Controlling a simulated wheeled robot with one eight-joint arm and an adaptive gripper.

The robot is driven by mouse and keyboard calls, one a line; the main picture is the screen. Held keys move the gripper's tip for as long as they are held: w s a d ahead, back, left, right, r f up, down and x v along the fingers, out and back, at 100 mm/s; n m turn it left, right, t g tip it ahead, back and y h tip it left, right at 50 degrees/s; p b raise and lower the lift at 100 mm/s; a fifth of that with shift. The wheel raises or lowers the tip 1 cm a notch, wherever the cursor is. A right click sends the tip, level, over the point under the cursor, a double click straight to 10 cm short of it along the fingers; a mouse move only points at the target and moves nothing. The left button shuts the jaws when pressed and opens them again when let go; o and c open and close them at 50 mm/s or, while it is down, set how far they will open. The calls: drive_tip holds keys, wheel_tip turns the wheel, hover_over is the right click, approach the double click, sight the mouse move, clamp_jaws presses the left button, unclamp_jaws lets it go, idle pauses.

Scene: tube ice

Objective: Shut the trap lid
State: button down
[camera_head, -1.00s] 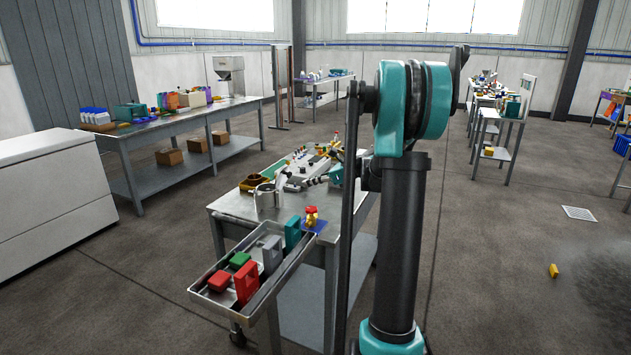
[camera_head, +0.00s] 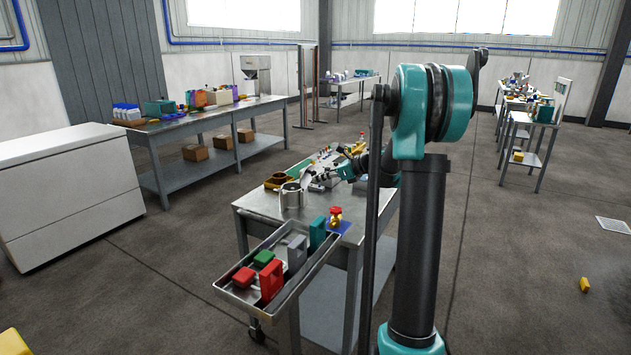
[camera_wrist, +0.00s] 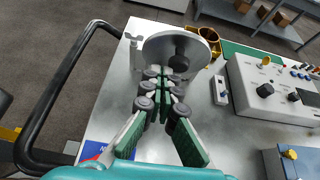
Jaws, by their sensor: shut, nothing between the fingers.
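The trap is a grey metal cylinder (camera_head: 291,197) standing on the near part of the metal table. Its round grey lid shows as a pale tilted disc (camera_head: 307,179) beside the cylinder's top. In the wrist view the lid (camera_wrist: 178,44) is a large disc with a dark round spot, just beyond my fingertips. My gripper (camera_wrist: 165,76) is shut and empty, its tips overlapping the near edge of the disc in the picture. I cannot tell whether they touch it. The cylinder is mostly hidden behind the fingers in the wrist view.
A tray (camera_head: 232,294) with coloured blocks juts from the table's near side. A grey control box (camera_wrist: 270,85) with knobs stands right of the lid. A brown-yellow holder (camera_wrist: 213,14) sits behind it. A black rail (camera_wrist: 62,85) runs outside the table's left edge.

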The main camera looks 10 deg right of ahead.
drive_tip(key=shift+w+a+r+g+h, duration=0.4)
drive_tip(key=shift+a+r+g+h, duration=0.25)
drive_tip(key=shift+r+h, duration=0.15)
drive_tip(key=w+a+g+h, duration=0.1)
drive_tip(key=w+a+r+g+h, duration=0.1)
drive_tip(key=h, duration=0.1)
drive_tip(key=a+r+g+h, duration=0.1)
drive_tip(key=shift+w+a+r, duration=0.1)
drive_tip(key=shift+w+a, duration=0.3)
drive_tip(key=w+a+f+g+h, duration=0.2)
drive_tip(key=w+a+f+h, duration=0.2)
drive_tip(key=a, duration=0.5)
drive_tip(key=shift+w+f+g, duration=0.35)
drive_tip(key=shift+w, duration=1.05)
drive_tip(key=shift+a, duration=0.1)
